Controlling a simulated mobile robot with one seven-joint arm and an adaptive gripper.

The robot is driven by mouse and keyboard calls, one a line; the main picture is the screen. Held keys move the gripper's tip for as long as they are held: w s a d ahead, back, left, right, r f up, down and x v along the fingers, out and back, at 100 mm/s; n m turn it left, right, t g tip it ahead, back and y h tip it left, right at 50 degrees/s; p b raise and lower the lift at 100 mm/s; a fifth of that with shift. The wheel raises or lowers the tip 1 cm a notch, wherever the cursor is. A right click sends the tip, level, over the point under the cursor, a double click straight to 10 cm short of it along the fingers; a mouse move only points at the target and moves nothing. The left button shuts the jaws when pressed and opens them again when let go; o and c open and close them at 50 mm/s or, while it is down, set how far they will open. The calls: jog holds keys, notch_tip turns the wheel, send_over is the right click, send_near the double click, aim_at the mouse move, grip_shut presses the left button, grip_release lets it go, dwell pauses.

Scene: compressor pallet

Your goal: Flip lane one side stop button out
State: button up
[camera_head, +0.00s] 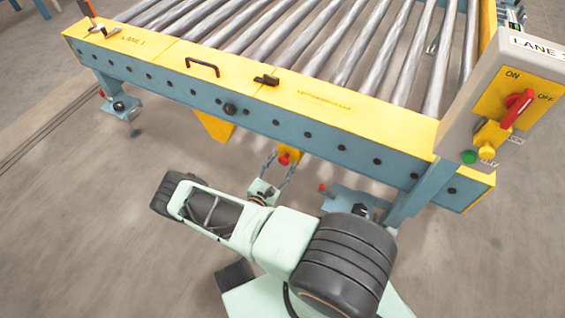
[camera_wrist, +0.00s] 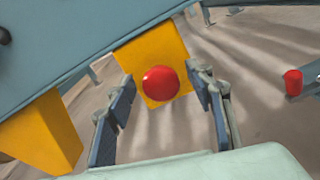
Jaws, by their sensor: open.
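The side stop button (camera_head: 284,158) is a red round button on a yellow box under the rail of the conveyor marked LANE 1. In the wrist view the red button (camera_wrist: 161,83) faces the camera in front of its yellow box (camera_wrist: 148,50). My gripper (camera_head: 282,164) is open and empty, below the rail. In the wrist view its two fingers (camera_wrist: 160,76) stand to the left and right of the button, with visible gaps on both sides. I cannot tell how far the button stands out or whether the fingertips reach its depth.
The blue and yellow conveyor rail (camera_head: 245,107) runs above my gripper. A yellow bracket (camera_wrist: 45,135) is at left in the wrist view. Another red knob (camera_wrist: 293,82) shows at right. A control box (camera_head: 500,95) with a red switch stands at right. Floor is clear at left.

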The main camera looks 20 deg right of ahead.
jog(key=v, duration=0.7)
jog(key=shift+s+a, duration=0.15)
jog(key=shift+a, duration=0.05)
